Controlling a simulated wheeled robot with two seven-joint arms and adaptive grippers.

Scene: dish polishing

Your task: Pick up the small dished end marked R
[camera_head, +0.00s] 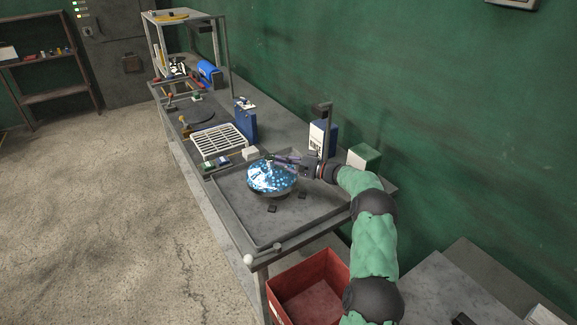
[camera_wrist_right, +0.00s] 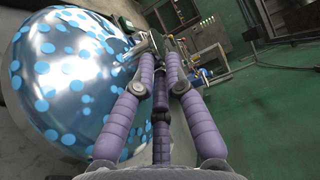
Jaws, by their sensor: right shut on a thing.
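A shiny silver dished end with light blue spots (camera_head: 271,179) is at the back left of the grey tray on the bench, domed side up. It fills the left of the right wrist view (camera_wrist_right: 65,85). I cannot read a mark R on it. My right gripper (camera_head: 283,159) reaches in from the right, at the top of the dome. In the wrist view its purple padded fingers (camera_wrist_right: 155,58) close in towards a small grey part beside the dome. The grip point is small and partly hidden. I cannot tell whether the dish is clear of its support. My left gripper is not in view.
The grey tray (camera_head: 243,229) has small dark pads (camera_head: 272,209) on it. A white rack (camera_head: 218,139), a blue box (camera_head: 246,122) and a green-and-white box (camera_head: 364,157) stand nearby. A red bin (camera_head: 312,277) sits below the bench's near end. The green wall is close behind.

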